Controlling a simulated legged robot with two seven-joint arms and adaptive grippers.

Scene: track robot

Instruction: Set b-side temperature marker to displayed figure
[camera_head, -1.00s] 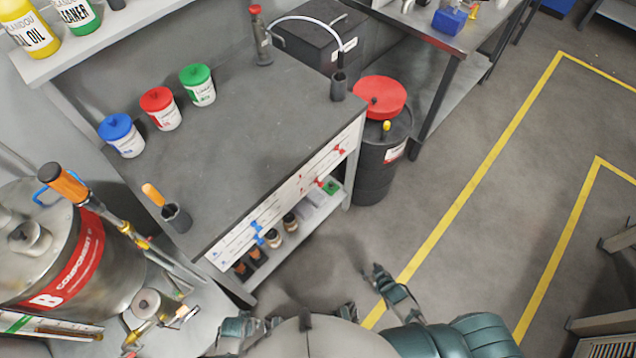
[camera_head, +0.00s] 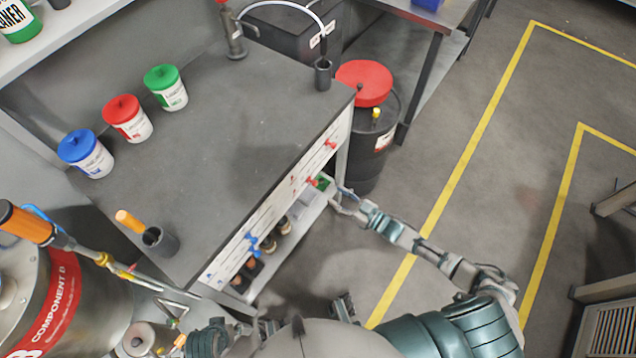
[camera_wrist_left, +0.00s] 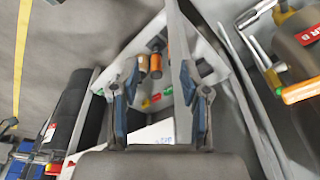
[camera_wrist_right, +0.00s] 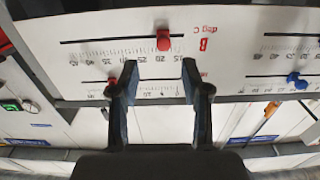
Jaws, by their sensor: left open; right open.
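The white scale panel (camera_head: 288,205) is on the bench front. In the right wrist view it appears upside down, with a red "B deg C" scale (camera_wrist_right: 205,36). The red marker (camera_wrist_right: 163,40) sits in that scale's slot. A second red marker (camera_wrist_right: 112,82) is on the neighbouring scale. My right gripper (camera_wrist_right: 160,72) is open and empty in front of the panel, with the B marker beyond its fingertips; a gap cannot be judged. A small green-lit display (camera_wrist_right: 11,106) is at the left; its figure is unreadable. My left gripper (camera_wrist_left: 158,78) is open, with nothing visibly held.
Blue markers (camera_head: 251,238) sit on the panel's other half. Blue (camera_head: 85,152), red (camera_head: 128,118) and green (camera_head: 166,87) lidded tubs stand on the bench top. A red-lidded drum (camera_head: 363,83) stands beside the bench's far end.

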